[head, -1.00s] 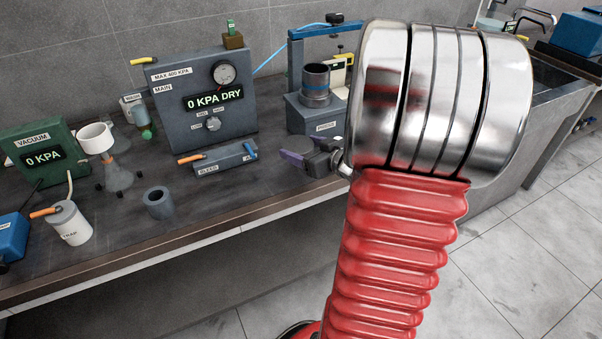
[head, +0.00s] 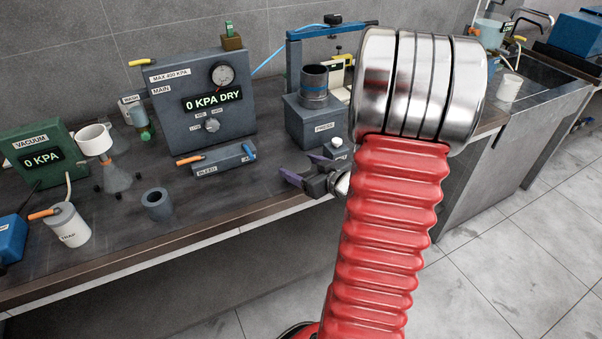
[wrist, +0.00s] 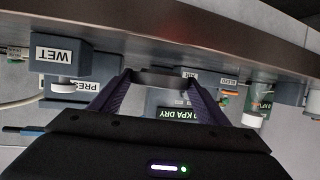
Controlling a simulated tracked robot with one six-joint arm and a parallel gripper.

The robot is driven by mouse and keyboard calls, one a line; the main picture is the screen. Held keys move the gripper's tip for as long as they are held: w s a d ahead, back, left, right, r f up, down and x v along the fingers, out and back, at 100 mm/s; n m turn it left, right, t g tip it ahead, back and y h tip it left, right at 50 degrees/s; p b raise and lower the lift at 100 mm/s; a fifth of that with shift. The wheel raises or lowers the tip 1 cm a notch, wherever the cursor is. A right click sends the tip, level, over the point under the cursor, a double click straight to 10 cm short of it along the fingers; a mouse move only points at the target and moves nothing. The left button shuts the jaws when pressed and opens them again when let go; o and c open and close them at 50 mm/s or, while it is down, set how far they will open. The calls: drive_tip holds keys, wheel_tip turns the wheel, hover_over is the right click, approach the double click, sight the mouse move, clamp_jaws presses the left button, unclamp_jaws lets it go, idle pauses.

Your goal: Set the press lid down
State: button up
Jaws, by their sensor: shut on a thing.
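My gripper (head: 300,170) hangs near the bench's front edge, in front of the press (head: 314,120). In the wrist view its two purple fingers (wrist: 160,84) are shut on a dark grey, flat round piece, which looks like the press lid (wrist: 160,76). The lid cannot be made out clearly in the head view. The press has a grey block base, a grey cylinder (head: 314,84) with a dark top opening, and a blue frame (head: 294,66). My red and silver arm hides what lies to the right of the press.
The bleed block (head: 224,160) and main panel (head: 200,105) stand left of the press. A grey hollow cylinder (head: 157,204) stands near the front edge. A small box marked WET (wrist: 62,54) shows in the wrist view. Bare bench lies left of my gripper.

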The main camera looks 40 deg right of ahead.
drive_tip(key=shift+f, duration=1.15)
drive_tip(key=shift+f, duration=0.3)
